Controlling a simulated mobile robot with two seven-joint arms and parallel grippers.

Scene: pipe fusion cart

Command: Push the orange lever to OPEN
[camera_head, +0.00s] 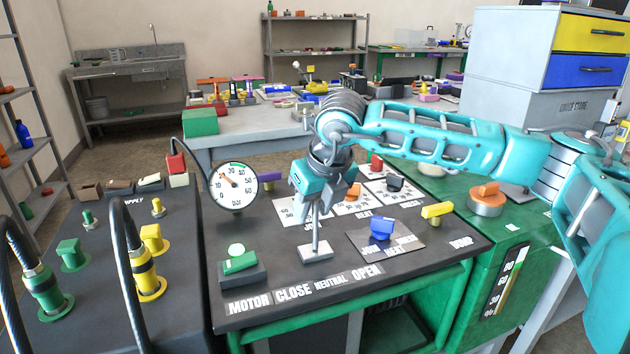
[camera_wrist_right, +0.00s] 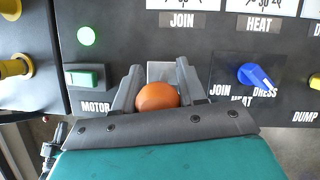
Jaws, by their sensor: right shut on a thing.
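The orange lever has a round orange knob (camera_wrist_right: 157,97), seen in the right wrist view between the two grey fingers of my right gripper (camera_wrist_right: 155,88). In the head view my right gripper (camera_head: 316,207) points down over the lever and hides its knob. The lever's grey stem and pale base plate (camera_head: 315,254) show below the fingers, with the stem roughly upright. The labels CLOSE, NEUTRAL and OPEN (camera_head: 367,271) run left to right along the panel's front edge, in front of the base. My left gripper is in neither view.
A green motor switch (camera_head: 239,262) with a lit green lamp is left of the lever. A blue knob (camera_head: 382,228) and a yellow handle (camera_head: 437,210) are to its right. A round gauge (camera_head: 234,187) stands behind left. Black hoses rise at the far left.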

